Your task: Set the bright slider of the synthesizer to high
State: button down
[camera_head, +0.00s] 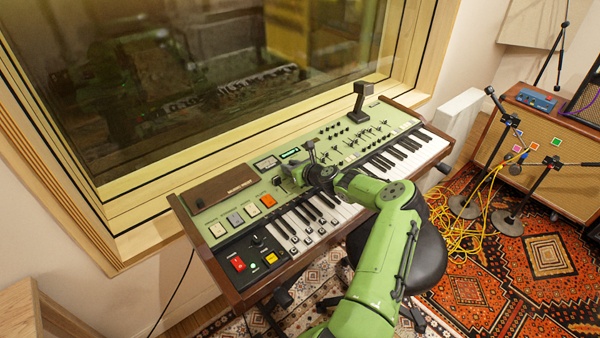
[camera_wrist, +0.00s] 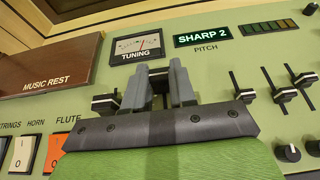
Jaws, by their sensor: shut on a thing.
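The green synthesizer (camera_head: 225,212) stands below the window, with keys along its front edge. In the wrist view, my gripper (camera_wrist: 160,78) is over the panel below the tuning meter (camera_wrist: 137,46). Its two grey fingers are closed around a small dark part, apparently a slider, mostly hidden between them. A dark slider cap (camera_wrist: 104,101) shows left of the fingers, and another slider (camera_wrist: 243,95) stands to the right. Further sliders (camera_wrist: 284,94) lie at the right edge. No label reading "bright" is legible, and the held slider's track is hidden by my gripper.
The pitch display (camera_wrist: 203,36) reads "SHARP 2". The brown music rest (camera_wrist: 48,65) and an orange switch (camera_wrist: 57,150) are to the left. A dark stool (camera_head: 425,260) is in front of the keys. Microphone stands (camera_head: 508,222) and yellow cables (camera_head: 450,225) are at right.

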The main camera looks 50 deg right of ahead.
jog(key=shift+w+r, duration=0.15)
jog(key=shift+w, duration=0.05)
jog(key=c, duration=1.3)
grip_release()
jog(key=o, duration=0.4)
jog(key=shift+w, duration=0.2)
jog(key=shift+s, duration=0.1)
jog(key=p+v, duration=0.3)
jog(key=v, duration=1.2)
jog(key=shift+s+a+p, duration=0.1)
jog(key=shift+s+p, duration=0.2)
jog(key=shift+s, duration=0.05)
